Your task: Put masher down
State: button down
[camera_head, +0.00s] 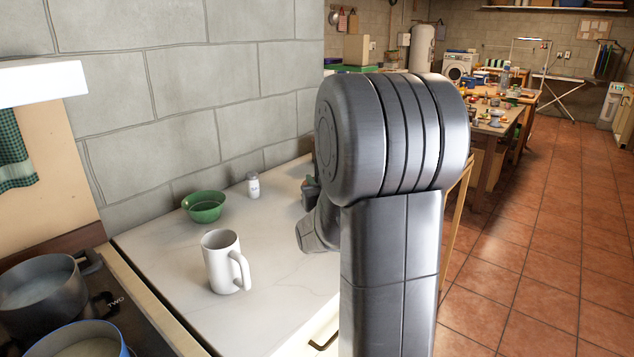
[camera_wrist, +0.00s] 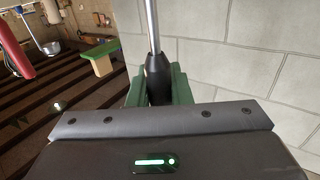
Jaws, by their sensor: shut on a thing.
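In the wrist view the masher shows as a black handle (camera_wrist: 157,77) with a bright metal shaft (camera_wrist: 152,25) running up out of the picture. Its mashing end is out of view. My gripper (camera_wrist: 159,88) has green fingers, one on each side of the black handle, and is shut on it. In the head view my arm hides the masher and most of the gripper. The white marble-like counter (camera_head: 178,262) lies left of my arm.
On the counter stand a white mug (camera_head: 220,265), a green bowl (camera_head: 204,207) and a small white shaker (camera_head: 253,187). A stove with pots (camera_head: 42,292) is at the left. A stone wall (camera_head: 190,95) rises behind the counter. The counter between mug and arm looks clear.

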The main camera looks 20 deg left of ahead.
jog(key=shift+f, duration=0.15)
jog(key=c, duration=1.3)
grip_release()
jog(key=b+v, duration=0.1)
jog(key=v, duration=1.1)
jog(key=shift+b, duration=0.35)
